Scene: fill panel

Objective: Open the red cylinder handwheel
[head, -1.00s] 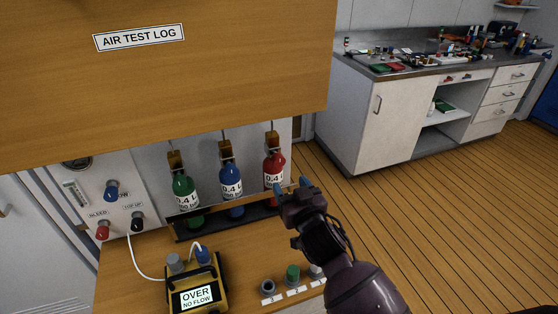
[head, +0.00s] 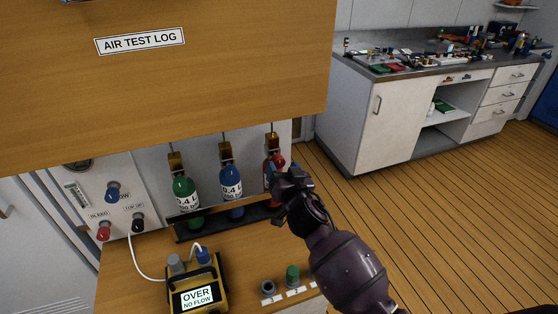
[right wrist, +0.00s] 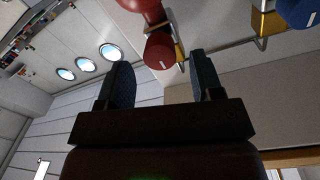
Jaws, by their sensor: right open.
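The red cylinder (head: 268,180) stands at the right end of the row of three, mostly hidden behind my right gripper (head: 283,171). Its red handwheel (head: 278,160) shows just above the fingers. In the right wrist view the handwheel (right wrist: 160,52) is a round red knob with a white mark, below the red body (right wrist: 145,8). My open right gripper (right wrist: 162,68) has a finger to either side of the knob's line. The knob lies at or just beyond the fingertips; I cannot tell whether they touch it. My left gripper is out of view.
A blue cylinder (head: 231,183) and a green cylinder (head: 185,190) stand left of the red one in a dark rack (head: 186,231). The wooden AIR TEST LOG panel (head: 190,90) overhangs above. A yellow meter (head: 196,290) sits on the bench in front.

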